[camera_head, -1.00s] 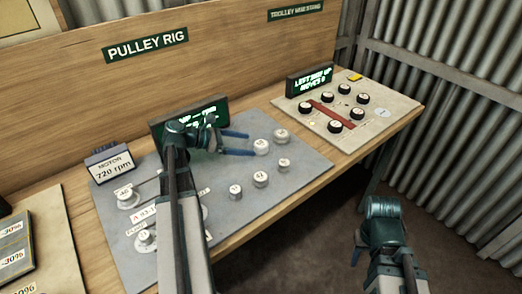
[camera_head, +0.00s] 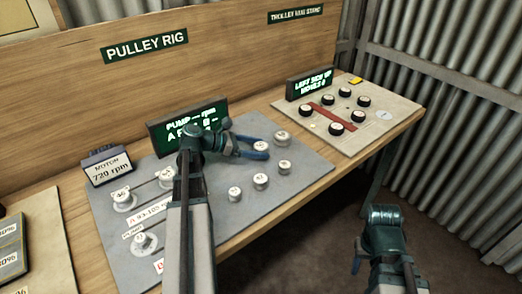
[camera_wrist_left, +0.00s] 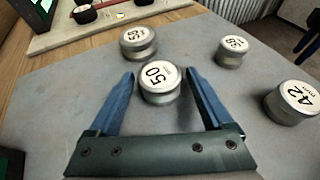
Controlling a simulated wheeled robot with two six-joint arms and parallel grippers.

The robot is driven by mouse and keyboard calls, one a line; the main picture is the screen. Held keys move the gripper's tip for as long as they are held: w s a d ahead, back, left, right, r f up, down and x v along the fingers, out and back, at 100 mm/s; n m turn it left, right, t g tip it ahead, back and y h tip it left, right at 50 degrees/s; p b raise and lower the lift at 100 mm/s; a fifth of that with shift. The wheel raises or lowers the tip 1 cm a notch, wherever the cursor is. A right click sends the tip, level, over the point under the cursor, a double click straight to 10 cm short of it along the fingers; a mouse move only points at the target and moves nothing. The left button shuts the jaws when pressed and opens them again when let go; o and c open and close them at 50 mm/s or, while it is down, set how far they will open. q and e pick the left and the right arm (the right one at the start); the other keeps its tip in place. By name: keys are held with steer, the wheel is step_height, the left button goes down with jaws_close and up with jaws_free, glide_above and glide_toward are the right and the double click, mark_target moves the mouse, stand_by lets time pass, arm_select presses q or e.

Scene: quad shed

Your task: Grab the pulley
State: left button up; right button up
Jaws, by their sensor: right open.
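Several silver pulleys with white numbered tops stand on the grey board. The pulley marked 50 (camera_wrist_left: 160,82) is between the tips of my left gripper (camera_wrist_left: 159,75) in the left wrist view, with a gap on each side. That gripper (camera_head: 267,149) is open and low over the board in the head view, around the same pulley (camera_head: 261,146), which it partly covers. A pulley marked 59 (camera_wrist_left: 138,42) stands just beyond it, and pulleys marked 38 (camera_wrist_left: 232,50) and 42 (camera_wrist_left: 291,102) stand to the right. My right gripper (camera_head: 358,257) is off the bench, mostly hidden by its wrist.
The grey board (camera_head: 225,225) also holds mounted pulleys (camera_head: 124,200) at left, beside the motor box (camera_head: 109,167) reading 720 rpm. A green-lettered display (camera_head: 187,125) stands behind my left wrist. A beige panel with black knobs (camera_head: 385,115) lies at the right.

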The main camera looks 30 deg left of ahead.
mark_target(258, 146)
arm_select(q)
jaws_close()
steer(key=shift+r, duration=0.1)
step_height(258, 146, up, 10)
steer(key=p, duration=1)
